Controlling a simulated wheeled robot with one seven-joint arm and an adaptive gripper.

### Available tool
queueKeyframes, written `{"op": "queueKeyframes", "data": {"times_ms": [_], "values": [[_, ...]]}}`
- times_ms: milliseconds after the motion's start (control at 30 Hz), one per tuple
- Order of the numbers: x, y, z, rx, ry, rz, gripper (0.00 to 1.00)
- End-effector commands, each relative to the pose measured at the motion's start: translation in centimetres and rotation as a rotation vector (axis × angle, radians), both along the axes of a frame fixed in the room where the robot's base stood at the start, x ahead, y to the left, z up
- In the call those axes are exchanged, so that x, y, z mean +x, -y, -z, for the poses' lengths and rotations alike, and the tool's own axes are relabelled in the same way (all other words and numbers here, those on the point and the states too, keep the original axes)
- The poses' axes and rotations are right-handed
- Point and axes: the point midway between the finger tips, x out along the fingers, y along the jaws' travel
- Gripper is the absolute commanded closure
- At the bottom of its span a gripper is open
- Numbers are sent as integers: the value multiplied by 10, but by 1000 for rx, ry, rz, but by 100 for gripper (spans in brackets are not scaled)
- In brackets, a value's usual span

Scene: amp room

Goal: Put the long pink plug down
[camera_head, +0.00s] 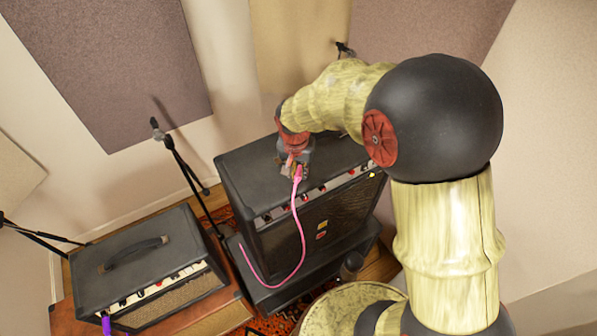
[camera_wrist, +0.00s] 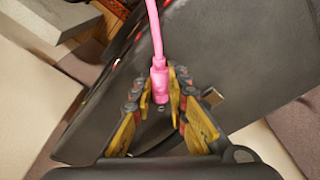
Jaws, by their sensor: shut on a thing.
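The long pink plug (camera_wrist: 160,82) is between the fingers of my gripper (camera_wrist: 160,108) in the wrist view, and its pink cable runs up out of the picture. In the head view my gripper (camera_head: 295,168) is over the front part of the top of the tall black amp (camera_head: 240,172). There the plug (camera_head: 298,173) shows as a small pink piece at the fingers. Its cable hangs down in front of the amp's face and curves left near the bottom. I cannot tell whether the plug touches the amp top.
A smaller black amp (camera_head: 140,265) with a handle stands at the lower left, with a purple plug (camera_head: 106,325) at its front. A microphone stand (camera_head: 180,160) is behind, between the amps. A round pale surface (camera_head: 335,310) is at the bottom. The left part of the tall amp's top is clear.

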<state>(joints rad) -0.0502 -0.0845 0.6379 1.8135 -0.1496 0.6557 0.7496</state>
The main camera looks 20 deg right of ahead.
Motion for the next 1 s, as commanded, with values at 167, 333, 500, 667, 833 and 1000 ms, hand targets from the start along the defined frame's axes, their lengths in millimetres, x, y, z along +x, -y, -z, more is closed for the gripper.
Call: {"op": "queueKeyframes", "data": {"times_ms": [167, 333, 500, 667, 833, 1000], "values": [[-1, 0, 8, 0, -1, 0, 100], [-2, 0, 14, 0, -7, 1, 100], [-5, 0, 16, -1, -14, 0, 79], [-6, 1, 18, -1, -18, 1, 70], [-7, 1, 18, -1, -20, 1, 66], [-7, 1, 18, -1, -20, 1, 66]]}}
